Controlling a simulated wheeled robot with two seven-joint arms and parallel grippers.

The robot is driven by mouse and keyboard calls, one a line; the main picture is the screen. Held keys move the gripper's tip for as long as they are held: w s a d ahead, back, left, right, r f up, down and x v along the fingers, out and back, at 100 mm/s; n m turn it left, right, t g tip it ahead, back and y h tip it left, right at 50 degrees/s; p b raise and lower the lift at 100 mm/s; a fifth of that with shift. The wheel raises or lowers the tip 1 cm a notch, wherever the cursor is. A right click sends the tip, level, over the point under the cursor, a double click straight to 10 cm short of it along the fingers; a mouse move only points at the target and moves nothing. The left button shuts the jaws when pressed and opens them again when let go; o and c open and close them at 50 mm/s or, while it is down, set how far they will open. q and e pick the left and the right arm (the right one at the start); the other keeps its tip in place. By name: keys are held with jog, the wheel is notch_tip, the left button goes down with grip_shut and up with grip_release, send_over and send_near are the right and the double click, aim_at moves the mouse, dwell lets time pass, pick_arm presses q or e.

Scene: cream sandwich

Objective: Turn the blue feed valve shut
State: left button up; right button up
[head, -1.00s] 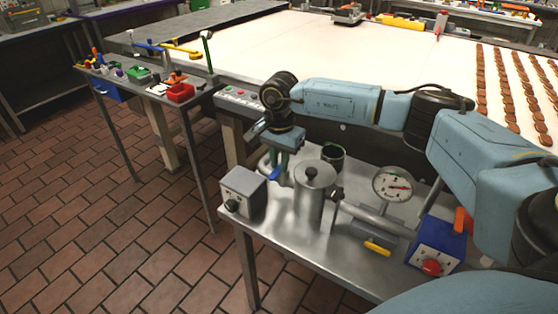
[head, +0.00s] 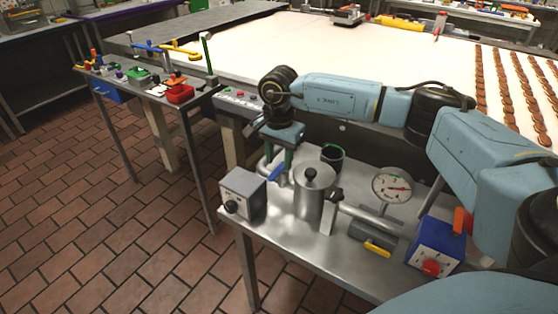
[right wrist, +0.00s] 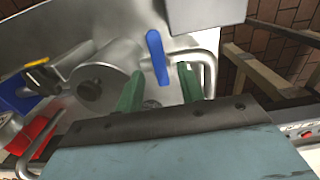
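In the right wrist view the blue handle (right wrist: 157,57) points nearly straight up and down. My right gripper (head: 279,158) is above the valve, with its green fingers pointing down. In the right wrist view the gripper (right wrist: 160,74) is open, its fingers apart on either side of the handle's lower end, with gaps visible. My left gripper is not in view.
Close by on the bench (head: 290,248) are a grey box with a black knob (head: 242,194), the metal pot (head: 314,197), a dark green-rimmed cup (head: 333,157), a dial gauge (head: 391,187), a yellow-handled part (head: 376,248) and a blue box with a red knob (head: 436,245).

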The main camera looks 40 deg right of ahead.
aim_at(279, 169)
notch_tip(279, 169, up, 12)
dwell(0.3)
jog(key=shift+f, duration=0.1)
dwell(0.4)
